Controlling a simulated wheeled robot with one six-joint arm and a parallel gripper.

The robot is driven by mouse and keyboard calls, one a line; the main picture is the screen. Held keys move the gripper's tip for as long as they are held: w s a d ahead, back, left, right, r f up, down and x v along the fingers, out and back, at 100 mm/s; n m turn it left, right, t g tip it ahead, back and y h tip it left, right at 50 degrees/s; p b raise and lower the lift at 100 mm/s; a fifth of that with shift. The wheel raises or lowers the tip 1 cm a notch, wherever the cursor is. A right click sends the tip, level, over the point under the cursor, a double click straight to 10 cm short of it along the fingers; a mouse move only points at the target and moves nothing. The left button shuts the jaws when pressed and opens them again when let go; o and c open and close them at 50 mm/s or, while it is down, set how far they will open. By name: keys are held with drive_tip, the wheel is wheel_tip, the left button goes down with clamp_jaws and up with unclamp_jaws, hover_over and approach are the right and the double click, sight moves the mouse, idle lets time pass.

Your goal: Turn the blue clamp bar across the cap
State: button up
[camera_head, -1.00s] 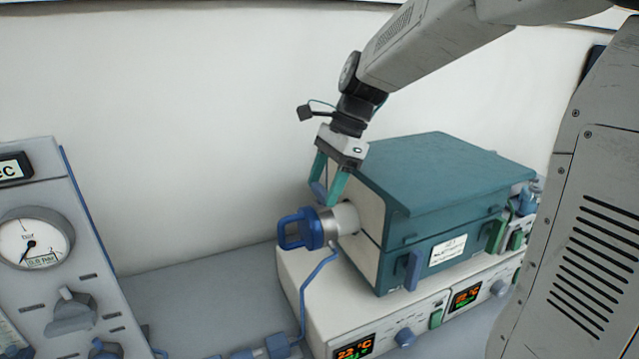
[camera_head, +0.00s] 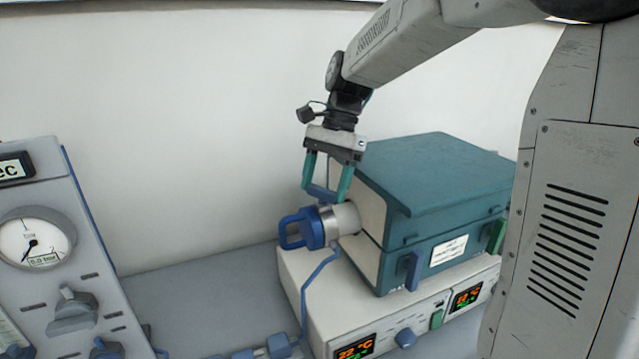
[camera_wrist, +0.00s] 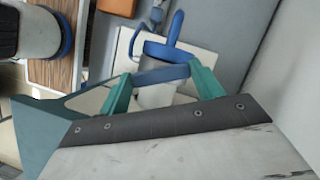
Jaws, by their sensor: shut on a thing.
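The blue clamp bar (camera_head: 321,194) lies just above the silver tube (camera_head: 346,217) on the side of the teal furnace (camera_head: 440,180). My gripper (camera_head: 325,190) reaches down from above, shut on the bar, one green finger at each end. The wrist view shows the bar (camera_wrist: 162,75) running between the fingertips (camera_wrist: 164,88). The blue cap (camera_head: 312,228) with its loop handle sits on the tube's end, just below and left of the bar. The cap's loop also shows in the wrist view (camera_wrist: 165,52). The bar's pivot is hidden.
The teal furnace stands on a white control unit (camera_head: 305,285) with orange displays. A blue hose (camera_head: 305,295) runs down from the cap. A grey gauge panel (camera_head: 60,285) stands at the left. The wall behind is bare.

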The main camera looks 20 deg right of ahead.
drive_tip(key=n+h, duration=0.1)
drive_tip(key=n, duration=0.2)
drive_tip(key=n+g, duration=0.1)
drive_tip(key=n, duration=0.2)
drive_tip(key=shift+w+a+n+g+h, duration=0.1)
drive_tip(key=shift+w+n+g+h, duration=0.1)
drive_tip(key=shift+n+g+h, duration=0.15)
drive_tip(key=n+h, duration=0.1)
drive_tip(key=n, duration=0.1)
drive_tip(key=n+h, duration=0.1)
drive_tip(key=n, duration=0.2)
drive_tip(key=shift+a+n+g, duration=0.15)
drive_tip(key=shift+n+g, duration=0.1)
drive_tip(key=o, duration=1)
drive_tip(key=v, duration=0.7)
drive_tip(key=shift+w+a+r, duration=0.15)
drive_tip(key=shift+w+r, duration=0.05)
drive_tip(key=shift+r, duration=0.15)
